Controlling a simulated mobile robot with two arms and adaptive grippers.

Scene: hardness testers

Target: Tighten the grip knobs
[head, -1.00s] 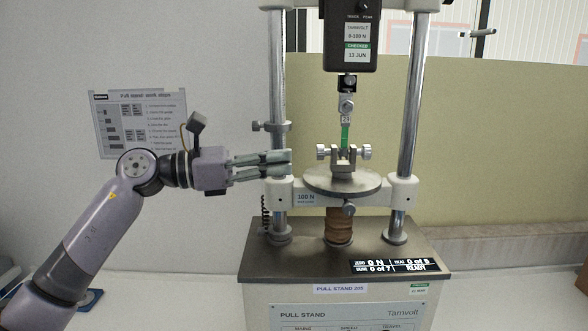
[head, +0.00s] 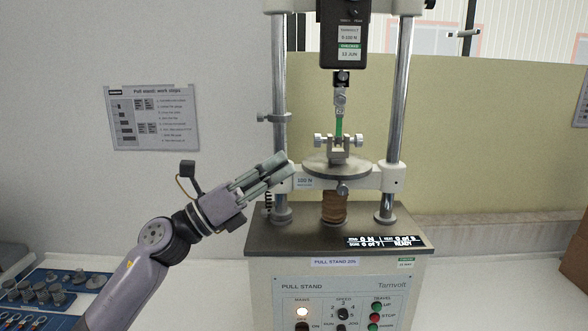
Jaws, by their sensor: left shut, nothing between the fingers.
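The pull stand (head: 335,240) stands in the middle of the head view. On its round plate (head: 337,168) sits a metal grip (head: 338,150) with a left grip knob (head: 320,140) and a right grip knob (head: 356,140). A green strip (head: 339,125) runs upright from the grip to the upper clamp (head: 341,100) under the dark force gauge (head: 343,35). My left gripper (head: 286,166) is shut and empty, pointing up and right, and it overlaps the left end of the crosshead in the picture. The left knob lies up and right of its fingertips. My right gripper is out of view.
Two upright columns (head: 279,90) (head: 398,90) flank the grip. A trays area with several metal parts (head: 45,292) lies at the lower left. A work-steps sheet (head: 152,118) hangs on the wall.

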